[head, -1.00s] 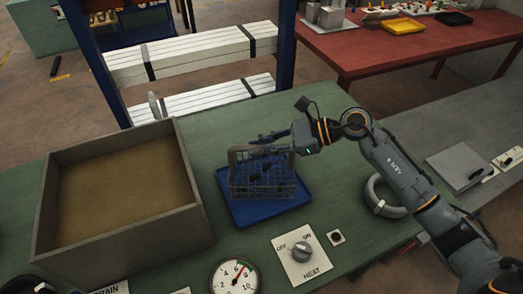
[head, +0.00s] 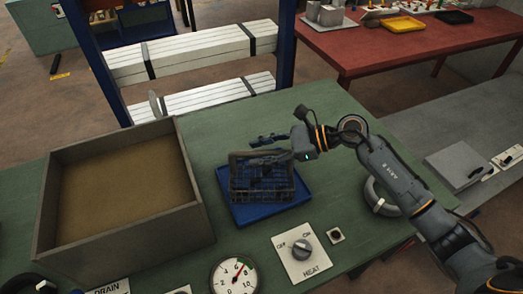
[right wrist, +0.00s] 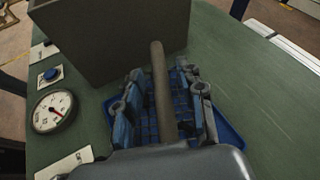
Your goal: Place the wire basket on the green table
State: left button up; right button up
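The grey wire basket (head: 262,182) stands on a blue tray (head: 236,213) on the green table (head: 330,205). My right gripper (head: 262,150) is over the basket's top, reaching in from the right. In the right wrist view its two fingers (right wrist: 162,88) are spread apart, with the basket's brown bar-like handle (right wrist: 160,70) between them. Gaps show on both sides of the handle. The basket's lower part and the blue tray (right wrist: 232,140) are partly hidden behind the fingers. My left gripper is not in view.
A deep open box (head: 190,222) stands left of the tray. A gauge (head: 234,275), a heat knob panel (head: 300,254) and a grey ring (head: 378,194) are near the front and right. A red table (head: 385,52) and a shelf rack (head: 185,55) stand behind.

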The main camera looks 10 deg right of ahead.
jog(key=shift+r, duration=0.25)
jog(key=b+v, duration=0.3)
jog(key=v, duration=0.9)
jog(key=shift+b, duration=0.4)
jog(key=shift+f, duration=0.1)
